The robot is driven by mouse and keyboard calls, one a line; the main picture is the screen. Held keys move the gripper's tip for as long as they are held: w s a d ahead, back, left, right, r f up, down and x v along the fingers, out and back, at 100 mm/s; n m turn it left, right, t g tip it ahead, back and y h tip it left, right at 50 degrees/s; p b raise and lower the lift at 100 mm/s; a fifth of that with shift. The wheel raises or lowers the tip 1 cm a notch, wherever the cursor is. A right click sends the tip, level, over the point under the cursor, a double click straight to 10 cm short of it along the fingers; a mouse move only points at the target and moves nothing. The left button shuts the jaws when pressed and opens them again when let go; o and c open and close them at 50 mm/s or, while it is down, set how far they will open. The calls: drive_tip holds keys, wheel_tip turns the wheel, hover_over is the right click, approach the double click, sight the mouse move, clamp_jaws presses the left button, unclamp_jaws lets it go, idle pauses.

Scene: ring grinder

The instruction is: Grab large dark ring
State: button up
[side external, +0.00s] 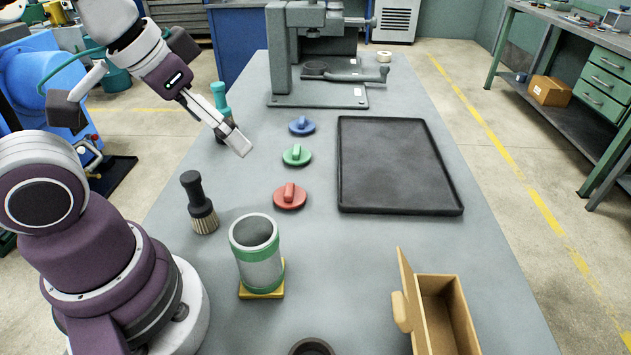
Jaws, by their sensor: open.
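A dark round ring (311,341) sits on the grey table at the bottom edge of the side external view, partly cut off by the frame. Its full size cannot be judged. My gripper (236,140) is open and empty, raised above the table's left side, pointing down and to the right. It is well apart from the dark ring at the bottom. A grey-white cylinder with green bands (260,266) stands between them on a yellow base.
Red (290,197), green (297,155) and blue (302,125) handled discs stand in a row. A black-handled brush (201,205) and a teal-topped tool (220,98) are at left. A black tray (395,207) lies right; a wooden box (436,283) is at front right.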

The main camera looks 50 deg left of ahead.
drive_tip(key=s+d+f+m+g, duration=0.1)
drive_tip(key=d+f+m+g, duration=0.1)
drive_tip(key=d+f+m, duration=0.3)
drive_tip(key=s+d+f+m+g, duration=0.1)
drive_tip(key=d+f+m+g, duration=0.1)
drive_tip(key=d+m, duration=0.35)
drive_tip(key=s+d+f+m+g, duration=0.1)
drive_tip(key=d+f+m+g, duration=0.15)
drive_tip(key=d, duration=0.55)
drive_tip(key=shift+t, duration=0.45)
drive_tip(key=f, duration=1.1)
drive_tip(key=shift+s+d+f, duration=0.15)
drive_tip(key=shift+s, duration=0.05)
drive_tip(key=shift+c, duration=0.4)
drive_tip(key=c, duration=1.2)
drive_tip(key=shift+c, duration=0.3)
